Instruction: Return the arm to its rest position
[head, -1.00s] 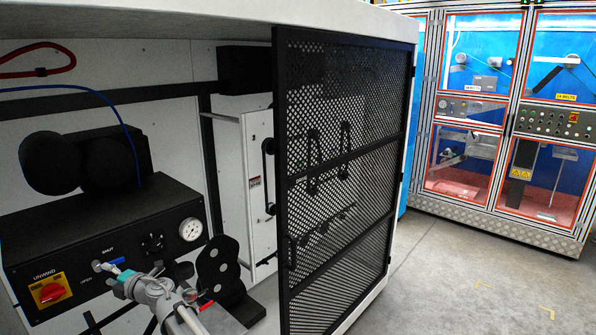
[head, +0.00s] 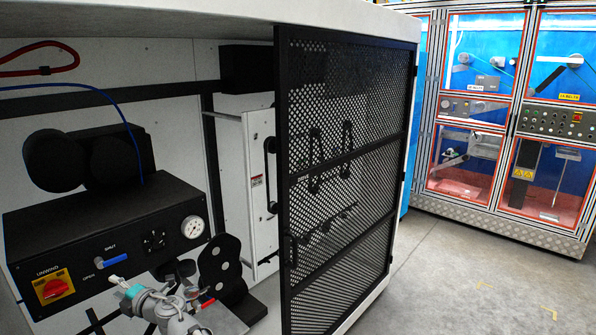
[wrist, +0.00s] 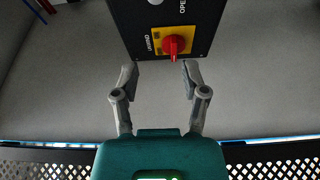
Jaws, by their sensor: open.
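My gripper (wrist: 160,72) is open and empty in the wrist view, its two grey fingers apart with nothing between them. In the head view my gripper (head: 116,283) is low in front of the black control box (head: 190,200), clear of the blue valve handle (head: 112,261). The handle sits between the OPEN and SHUT labels, roughly level. The red knob (head: 55,289) on its yellow UNWIND plate is to the left; in the wrist view the knob (wrist: 174,45) is just beyond the fingertips, apparently apart from them. My arm hides part of the cabinet floor.
A round gauge (head: 193,227) is on the box's right end. A black perforated door (head: 345,200) stands at the right of the cabinet. Open floor (head: 460,275) lies right of the door.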

